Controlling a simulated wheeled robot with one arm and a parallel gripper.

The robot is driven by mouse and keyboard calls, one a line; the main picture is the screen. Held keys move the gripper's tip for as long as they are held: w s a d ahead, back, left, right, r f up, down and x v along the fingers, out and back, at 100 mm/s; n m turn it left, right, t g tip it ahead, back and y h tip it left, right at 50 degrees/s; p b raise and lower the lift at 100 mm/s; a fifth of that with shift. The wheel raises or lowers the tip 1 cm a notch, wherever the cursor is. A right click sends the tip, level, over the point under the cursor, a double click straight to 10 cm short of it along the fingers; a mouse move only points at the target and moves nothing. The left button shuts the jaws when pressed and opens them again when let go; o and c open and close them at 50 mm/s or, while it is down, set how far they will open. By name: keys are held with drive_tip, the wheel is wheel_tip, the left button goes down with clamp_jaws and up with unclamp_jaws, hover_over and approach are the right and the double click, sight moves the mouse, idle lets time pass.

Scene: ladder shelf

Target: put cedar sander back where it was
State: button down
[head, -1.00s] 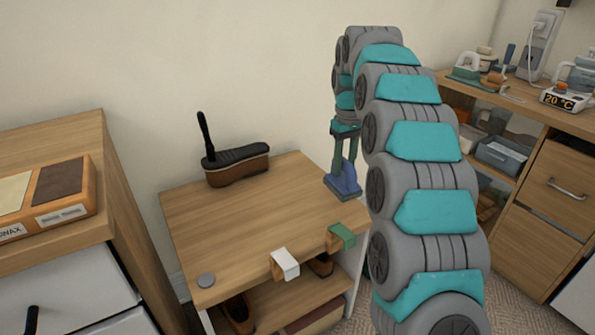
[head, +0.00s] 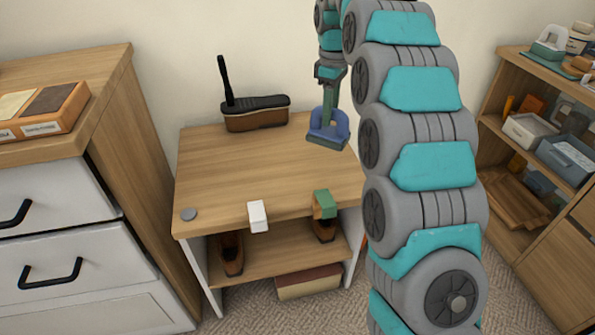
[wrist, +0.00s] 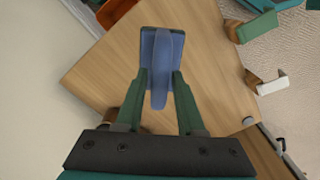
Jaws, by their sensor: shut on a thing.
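My gripper (head: 329,103) is shut on a blue hand sander (head: 328,130), apparently the cedar sander. In the wrist view the blue sander (wrist: 161,50) sits between the two green fingers of my gripper (wrist: 160,78), its flat pad away from the wrist. The sander appears over the right back part of the low wooden shelf top (head: 240,170). It seems to be above the wood, but the exact gap is hard to tell. No cedar label is readable on it.
A black-topped brown brush (head: 256,113) stands at the back of the top. A grey disc (head: 188,214), white hook (head: 258,216) and green hook (head: 325,204) are along its front. Drawers (head: 60,235) stand left; a shelf unit (head: 490,130) stands right. The top's middle is clear.

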drive_tip(key=s+a+r+n, duration=0.2)
drive_tip(key=s+a+n, duration=0.2)
drive_tip(key=a+n, duration=0.4)
drive_tip(key=shift+w+f, duration=0.15)
drive_tip(key=shift+f, duration=2.25)
drive_tip(key=shift+w+f, duration=0.1)
drive_tip(key=shift+f, duration=2.3)
drive_tip(key=shift+f, duration=0.15)
drive_tip(key=c, duration=0.5)
unclamp_jaws()
